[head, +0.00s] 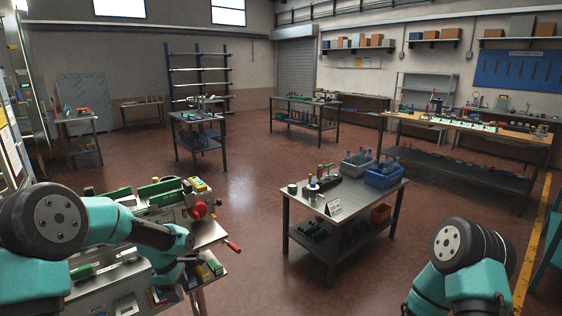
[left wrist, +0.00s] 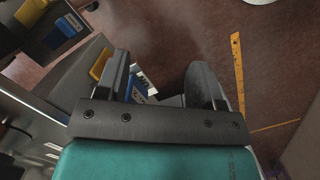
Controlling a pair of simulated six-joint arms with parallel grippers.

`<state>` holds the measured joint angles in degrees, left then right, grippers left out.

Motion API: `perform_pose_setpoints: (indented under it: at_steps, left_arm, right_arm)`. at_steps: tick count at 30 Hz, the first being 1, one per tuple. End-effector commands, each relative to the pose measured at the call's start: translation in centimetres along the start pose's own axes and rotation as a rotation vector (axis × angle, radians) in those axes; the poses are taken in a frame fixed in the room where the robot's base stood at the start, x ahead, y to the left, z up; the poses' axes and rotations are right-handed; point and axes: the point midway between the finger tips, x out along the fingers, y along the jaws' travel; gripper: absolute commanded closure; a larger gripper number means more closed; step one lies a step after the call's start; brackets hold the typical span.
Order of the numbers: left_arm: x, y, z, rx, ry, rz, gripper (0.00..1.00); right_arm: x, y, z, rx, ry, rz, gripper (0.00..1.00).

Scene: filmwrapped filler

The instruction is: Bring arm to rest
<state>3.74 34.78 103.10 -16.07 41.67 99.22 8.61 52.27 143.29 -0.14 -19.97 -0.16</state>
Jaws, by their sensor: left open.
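My left arm reaches in from the left in the head view, bent downward at the wrist over the machine bench. My left gripper (head: 165,290) hangs low beside the bench's right part and is small and partly hidden there. In the left wrist view my left gripper (left wrist: 163,85) shows two dark fingers spread apart, with nothing held between them. Below and beyond the fingers are a white-and-blue item and the dark red floor. Of my right arm, only the teal upper links show at the lower right of the head view; its gripper is out of frame.
A machine with a red handwheel (head: 198,210) stands on the left bench. A yellow floor line (head: 533,245) runs at the right.

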Motion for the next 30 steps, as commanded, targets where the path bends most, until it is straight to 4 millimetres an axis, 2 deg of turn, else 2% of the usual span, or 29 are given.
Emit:
perform_pose_setpoints:
  at_steps: [1, 8, 15, 24, 27, 30]
  left_arm:
    - [1.8, -0.8, 0.4, 0.06, -0.016, -0.006, 0.39]
    - [9.4, -5.0, 2.3, 0.385, -0.091, 0.019, 0.39]
    - [16.2, -11.3, 4.1, 0.732, -0.143, 0.07, 0.39]
    - [21.6, -20.3, 5.4, 1.147, -0.146, 0.139, 0.39]
    - [22.5, -23.1, 5.7, 1.272, -0.132, 0.156, 0.39]
    - [23.0, -24.9, 5.7, 1.364, -0.117, 0.167, 0.39]
  right_arm:
    - [0.0, 0.0, 0.0, 0.0, 0.0, 0.0, 0.49]
    - [0.0, 0.0, 0.0, 0.0, 0.0, 0.0, 0.49]
    - [0.0, 0.0, 0.0, 0.0, 0.0, 0.0, 0.49]
    - [0.0, 0.0, 0.0, 0.0, 0.0, 0.0, 0.49]
    - [0.0, 0.0, 0.0, 0.0, 0.0, 0.0, 0.49]
    - [0.0, 0.0, 0.0, 0.0, 0.0, 0.0, 0.49]
